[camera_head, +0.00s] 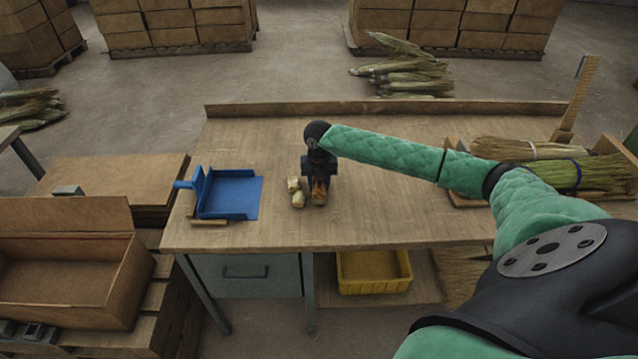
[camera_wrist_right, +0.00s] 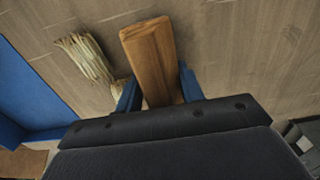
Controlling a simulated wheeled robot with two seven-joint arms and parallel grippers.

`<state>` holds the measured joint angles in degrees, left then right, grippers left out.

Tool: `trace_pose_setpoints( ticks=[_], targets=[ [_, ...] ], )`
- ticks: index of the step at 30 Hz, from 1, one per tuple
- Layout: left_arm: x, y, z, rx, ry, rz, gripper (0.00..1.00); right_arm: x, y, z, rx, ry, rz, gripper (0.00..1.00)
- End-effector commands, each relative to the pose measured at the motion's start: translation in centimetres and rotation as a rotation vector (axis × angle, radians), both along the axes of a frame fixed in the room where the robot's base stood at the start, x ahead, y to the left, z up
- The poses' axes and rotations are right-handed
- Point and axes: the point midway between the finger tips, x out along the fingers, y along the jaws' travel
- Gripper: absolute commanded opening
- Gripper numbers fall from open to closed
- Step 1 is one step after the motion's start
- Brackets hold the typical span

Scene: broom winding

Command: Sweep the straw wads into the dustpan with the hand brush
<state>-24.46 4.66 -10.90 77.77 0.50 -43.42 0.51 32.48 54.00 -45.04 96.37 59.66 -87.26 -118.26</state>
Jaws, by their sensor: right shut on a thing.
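My right gripper (camera_head: 319,178) points down over the workbench and is shut on the hand brush (camera_head: 319,194). In the right wrist view the brush's wooden back (camera_wrist_right: 148,45) sits between the blue fingers (camera_wrist_right: 158,92); its bristles are hidden. Pale straw wads (camera_head: 293,184) lie on the bench just left of the brush, close beside it; another wad (camera_head: 299,200) is nearer the front. Straw also shows in the wrist view (camera_wrist_right: 85,58). The blue dustpan (camera_head: 232,194) lies further left, its open side toward the wads, with a gap of bare bench between. My left gripper is out of view.
The wooden workbench (camera_head: 400,215) has a raised back ledge (camera_head: 390,109). A crate of straw bundles (camera_head: 530,150) stands at its right end. A thin wooden strip (camera_head: 209,222) lies before the dustpan. A yellow bin (camera_head: 373,272) sits below.

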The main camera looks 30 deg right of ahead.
Motion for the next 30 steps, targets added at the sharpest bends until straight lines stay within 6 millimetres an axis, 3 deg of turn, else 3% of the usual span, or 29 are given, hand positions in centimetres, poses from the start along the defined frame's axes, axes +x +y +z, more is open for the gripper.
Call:
trace_pose_setpoints(
  ticks=[11,30],
  targets=[
    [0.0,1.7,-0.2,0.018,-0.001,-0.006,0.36,0.0,0.0,-0.5,0.000,0.000,0.000,0.18],
    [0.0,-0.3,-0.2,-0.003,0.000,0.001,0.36,0.0,0.0,-1.1,0.000,0.000,0.000,0.18]
  ],
)
